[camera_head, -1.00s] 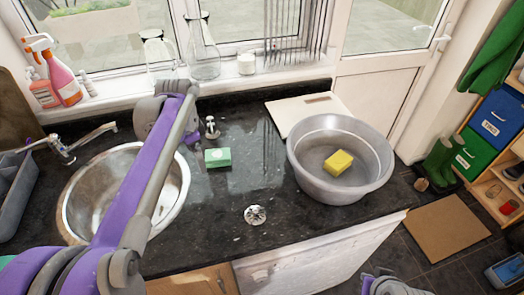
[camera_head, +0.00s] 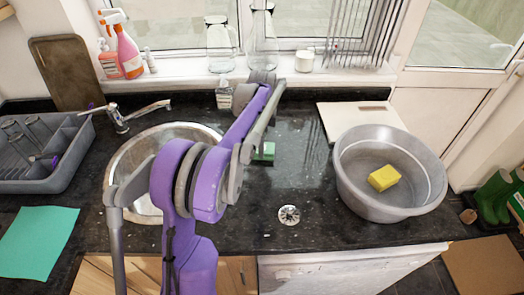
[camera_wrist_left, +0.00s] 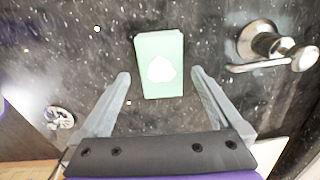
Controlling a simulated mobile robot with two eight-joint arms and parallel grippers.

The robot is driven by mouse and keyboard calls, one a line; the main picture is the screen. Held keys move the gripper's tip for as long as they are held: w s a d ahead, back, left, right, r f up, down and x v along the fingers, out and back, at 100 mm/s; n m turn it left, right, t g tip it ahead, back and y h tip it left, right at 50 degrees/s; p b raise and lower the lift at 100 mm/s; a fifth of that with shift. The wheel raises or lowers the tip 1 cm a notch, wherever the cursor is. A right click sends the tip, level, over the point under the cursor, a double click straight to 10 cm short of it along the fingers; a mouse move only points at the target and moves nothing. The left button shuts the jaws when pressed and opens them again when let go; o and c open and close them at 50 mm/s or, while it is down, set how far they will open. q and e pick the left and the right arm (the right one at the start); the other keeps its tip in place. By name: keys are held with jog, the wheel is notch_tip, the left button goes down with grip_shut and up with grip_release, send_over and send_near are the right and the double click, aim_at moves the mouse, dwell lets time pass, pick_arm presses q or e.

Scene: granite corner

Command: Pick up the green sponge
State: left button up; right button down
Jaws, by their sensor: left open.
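The green sponge (camera_head: 265,152) lies on the dark granite counter between the sink and the grey basin. In the head view my left arm partly hides it. In the left wrist view the sponge (camera_wrist_left: 160,62) is a pale green block with a whitish mark on top. My left gripper (camera_wrist_left: 160,73) is open, with one fingertip to each side of the sponge's near part in that view. Gaps show on both sides, and nothing is held. Its height above the counter is hard to tell. In the head view its fingers are hidden behind my arm. My right gripper is not in view.
A grey basin (camera_head: 352,180) holding a yellow sponge (camera_head: 384,178) stands at right. The steel sink (camera_head: 135,160) is at left, behind my arm. A chrome fitting (camera_wrist_left: 270,45) stands near the sponge. A teal cloth (camera_head: 38,242) and dish rack (camera_head: 45,180) are at far left.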

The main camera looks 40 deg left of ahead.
pick_arm(q)
notch_tip(320, 180, down, 4)
jog(key=shift+a+r, duration=0.15)
jog(key=shift+r, duration=0.05)
jog(key=c, duration=1.3)
notch_tip(320, 180, up, 10)
jog(key=shift+r, duration=0.1)
